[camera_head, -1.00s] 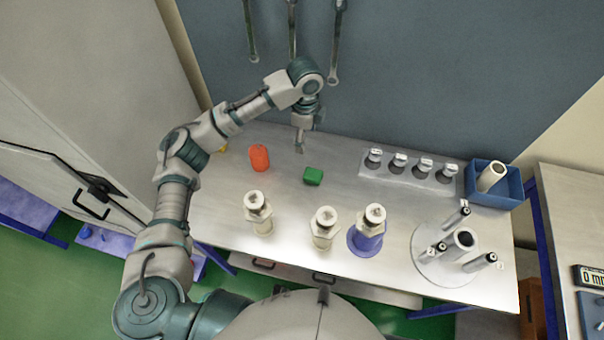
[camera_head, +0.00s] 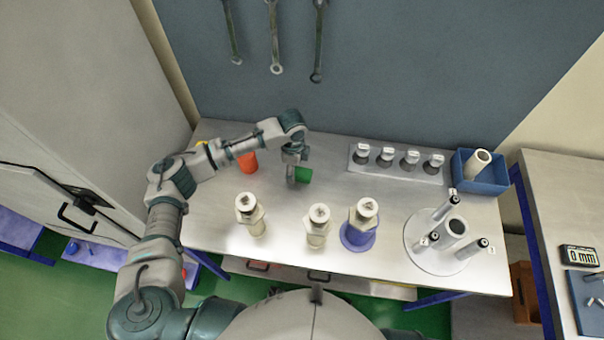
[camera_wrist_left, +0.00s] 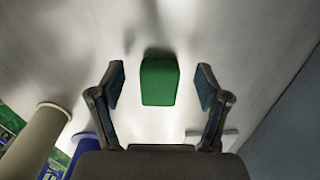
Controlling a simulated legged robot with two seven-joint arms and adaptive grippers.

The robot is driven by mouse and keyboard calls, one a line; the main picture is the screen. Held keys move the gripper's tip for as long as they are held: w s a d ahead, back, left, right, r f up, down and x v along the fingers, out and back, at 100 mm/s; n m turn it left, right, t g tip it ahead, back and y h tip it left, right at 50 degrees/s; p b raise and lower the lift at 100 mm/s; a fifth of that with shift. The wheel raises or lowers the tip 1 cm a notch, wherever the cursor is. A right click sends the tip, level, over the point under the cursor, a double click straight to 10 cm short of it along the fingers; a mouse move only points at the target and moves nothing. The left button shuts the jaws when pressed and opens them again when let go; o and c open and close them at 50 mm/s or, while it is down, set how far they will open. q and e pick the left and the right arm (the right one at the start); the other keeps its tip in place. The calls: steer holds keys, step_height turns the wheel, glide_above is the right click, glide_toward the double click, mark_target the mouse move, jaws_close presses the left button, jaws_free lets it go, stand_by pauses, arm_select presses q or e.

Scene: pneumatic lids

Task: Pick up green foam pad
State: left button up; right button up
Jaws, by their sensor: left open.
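The green foam pad (camera_head: 303,175) lies on the metal workbench, left of the row of fittings. In the left wrist view the pad (camera_wrist_left: 159,80) sits between the two fingers, with a gap on each side. My left gripper (camera_head: 292,181) is open and points down at the pad's left side, partly covering it in the head view. The left wrist view shows the gripper (camera_wrist_left: 160,92) with its fingers spread and touching nothing. My right gripper is not in view.
Pale cylinders, one on a blue base (camera_head: 358,238), stand at the front. A rack (camera_head: 397,163), a blue bin (camera_head: 481,172) and a round stand (camera_head: 440,256) are to the right. Wrenches hang on the back wall.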

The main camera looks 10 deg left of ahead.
mark_target(297, 171)
arm_select(q)
steer(key=shift+a+f, duration=0.1)
steer(key=shift+f, duration=0.65)
steer(key=shift+d, duration=0.5)
steer(key=shift+c, duration=1.2)
steer(key=shift+d, duration=0.2)
steer(key=c, duration=0.8)
steer(key=shift+a, duration=0.15)
steer(key=shift+a+r, duration=0.15)
steer(key=shift+a, duration=0.15)
step_height(297, 171, up, 4)
steer(key=shift+r, duration=0.15)
steer(key=r, duration=0.4)
steer(key=shift+d+r, duration=0.25)
steer(key=shift+r, duration=0.55)
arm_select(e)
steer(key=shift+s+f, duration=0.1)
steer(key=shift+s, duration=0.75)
